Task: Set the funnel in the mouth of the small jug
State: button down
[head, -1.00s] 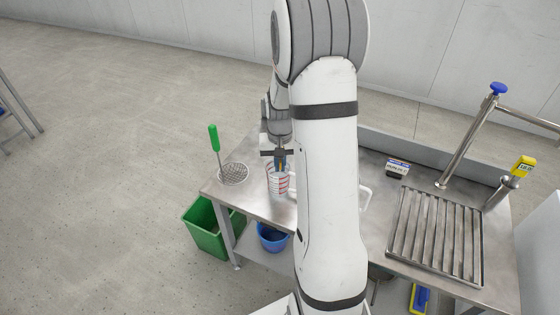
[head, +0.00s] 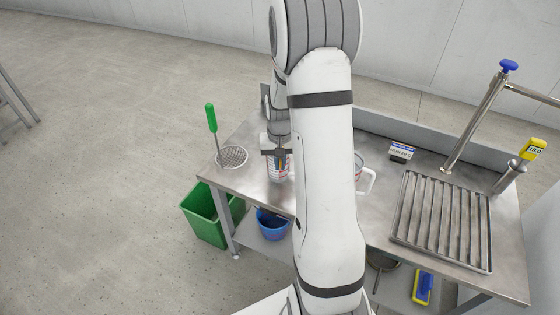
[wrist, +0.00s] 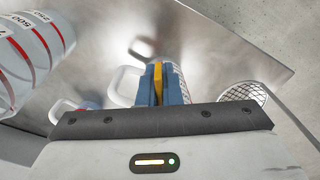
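My gripper (head: 280,162) is above a clear jug with red marks (head: 279,175) near the left end of the steel table. In the wrist view, its blue fingers (wrist: 159,83) are close together on a thin yellow-orange piece that fills the gap, seemingly part of the funnel (wrist: 158,80). The rest of the funnel is hidden. The jug's body (wrist: 181,76) and white handle (wrist: 122,86) show partly behind the fingers; its mouth is hidden. I cannot tell whether the funnel touches the jug.
A larger red-marked jug (wrist: 28,55) stands to one side; my arm mostly covers it in the head view (head: 366,181). A green-handled strainer (head: 231,157) lies at the table's left end. A slatted drain rack (head: 441,222) and a small display (head: 402,151) are at right.

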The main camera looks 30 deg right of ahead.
dwell(0.4)
jog(key=c, duration=1.5)
grip_release()
jog(key=shift+c, duration=0.2)
jog(key=shift+o, duration=0.4)
jog(key=o, duration=0.4)
jog(key=shift+r+p, duration=2.55)
jog(key=shift+r, duration=1.45)
